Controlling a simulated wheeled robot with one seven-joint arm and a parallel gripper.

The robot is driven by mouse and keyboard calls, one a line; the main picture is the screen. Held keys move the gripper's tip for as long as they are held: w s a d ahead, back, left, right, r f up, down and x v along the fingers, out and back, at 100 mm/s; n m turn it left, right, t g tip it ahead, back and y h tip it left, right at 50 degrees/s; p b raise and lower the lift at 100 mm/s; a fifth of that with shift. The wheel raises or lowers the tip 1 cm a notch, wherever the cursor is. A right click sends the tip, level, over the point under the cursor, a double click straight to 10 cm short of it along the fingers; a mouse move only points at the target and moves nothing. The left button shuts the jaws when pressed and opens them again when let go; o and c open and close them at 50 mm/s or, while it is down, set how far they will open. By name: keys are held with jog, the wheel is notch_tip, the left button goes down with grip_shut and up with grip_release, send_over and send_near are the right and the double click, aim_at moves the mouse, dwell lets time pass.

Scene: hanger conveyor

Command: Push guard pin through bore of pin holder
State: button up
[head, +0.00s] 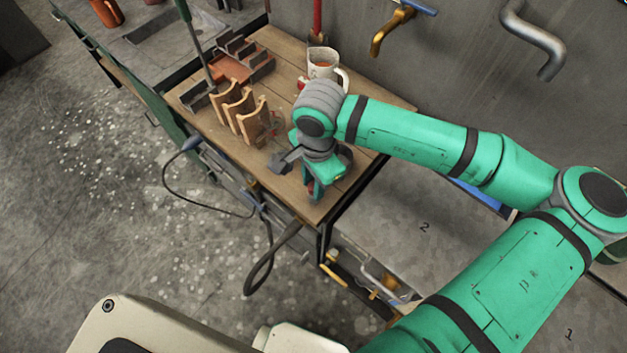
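My green arm reaches in from the right and its wrist is over the front right part of the wooden bench top (290,190). My gripper (314,190) is below the wrist, low over the bench near its front edge. Its fingers are small and mostly hidden by the wrist and hand, so I cannot see whether they are open or hold anything. I cannot make out the guard pin, or the pin holder and its bore. A small reddish part (273,124) shows just left of the wrist; I cannot tell what it is.
A wooden rack with curved uprights (240,108) stands left of my wrist. Behind it are an orange-brown tray (240,67) and dark stepped blocks (236,44). A white mug (322,64) stands close behind the wrist. A brass tap (392,28) projects from the wall.

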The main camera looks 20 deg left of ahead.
dwell(0.4)
jog(key=o, duration=0.6)
jog(key=shift+c, duration=0.2)
jog(key=shift+r, duration=0.1)
notch_tip(320, 180, up, 11)
jog(key=shift+w+d+f, duration=0.15)
jog(key=shift+w+f, duration=0.05)
dwell(0.3)
